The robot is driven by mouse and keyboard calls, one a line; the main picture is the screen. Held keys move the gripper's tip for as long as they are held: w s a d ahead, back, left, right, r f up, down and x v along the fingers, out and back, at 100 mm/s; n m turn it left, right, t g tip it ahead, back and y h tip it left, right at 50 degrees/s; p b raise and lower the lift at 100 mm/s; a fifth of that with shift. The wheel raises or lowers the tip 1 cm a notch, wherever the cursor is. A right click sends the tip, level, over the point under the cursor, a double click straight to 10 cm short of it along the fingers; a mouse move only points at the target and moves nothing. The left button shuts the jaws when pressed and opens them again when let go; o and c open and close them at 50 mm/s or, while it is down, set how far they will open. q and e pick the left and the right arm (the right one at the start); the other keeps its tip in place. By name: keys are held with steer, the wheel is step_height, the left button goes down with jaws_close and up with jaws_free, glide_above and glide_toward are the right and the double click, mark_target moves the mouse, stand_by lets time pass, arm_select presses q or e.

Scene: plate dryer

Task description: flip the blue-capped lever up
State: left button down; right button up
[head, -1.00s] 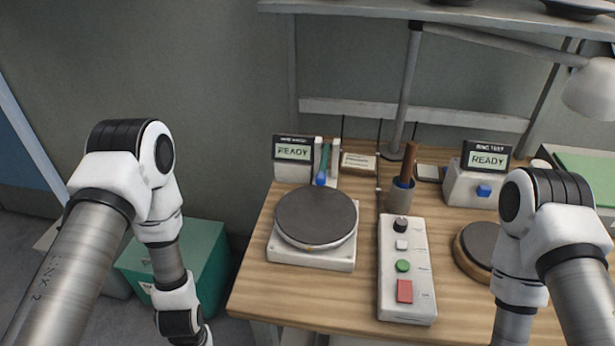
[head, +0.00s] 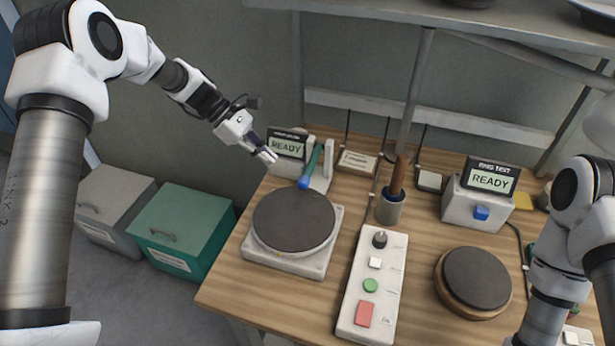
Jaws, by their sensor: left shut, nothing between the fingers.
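The lever (head: 312,166) has a green shaft and a blue cap (head: 304,182). It stands between two pale posts behind the round dark plate (head: 294,221), with its blue-capped end down toward the plate. My left gripper (head: 270,157) is shut and empty. In the picture it overlaps the READY display (head: 287,145) just left of the lever, with a gap between its fingertips and the blue cap. How high it is above the table I cannot tell. My right arm shows at the right edge, but its gripper is out of view.
A control box (head: 372,285) with a knob and buttons lies in front. A cup (head: 390,206) holding a brown-handled tool stands right of the lever. A second READY unit (head: 479,207) and round pad (head: 477,278) are at right. A shelf (head: 430,20) hangs above.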

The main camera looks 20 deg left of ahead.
mark_target(304, 194)
arm_select(q)
steer(key=p+x, duration=0.1)
steer(key=x, duration=0.2)
steer(key=shift+d+f, duration=0.15)
steer(key=shift+f, duration=0.2)
steer(key=p+x, duration=0.1)
steer(key=x, duration=0.1)
steer(key=p+x, duration=0.1)
steer(key=x, duration=0.2)
steer(key=shift+s+f, duration=0.2)
steer(key=shift+w+d+f, duration=0.15)
steer(key=shift+d+f, duration=0.1)
steer(key=shift+f, duration=0.05)
arm_select(e)
steer(key=r, duration=0.2)
steer(key=shift+s+a+r, duration=0.3)
steer(key=shift+s+r, duration=0.05)
steer(key=shift+r, duration=0.05)
arm_select(q)
steer(key=shift+a+r, duration=0.1)
arm_select(e)
steer(key=shift+r, duration=0.1)
arm_select(q)
steer(key=shift+r, duration=0.1)
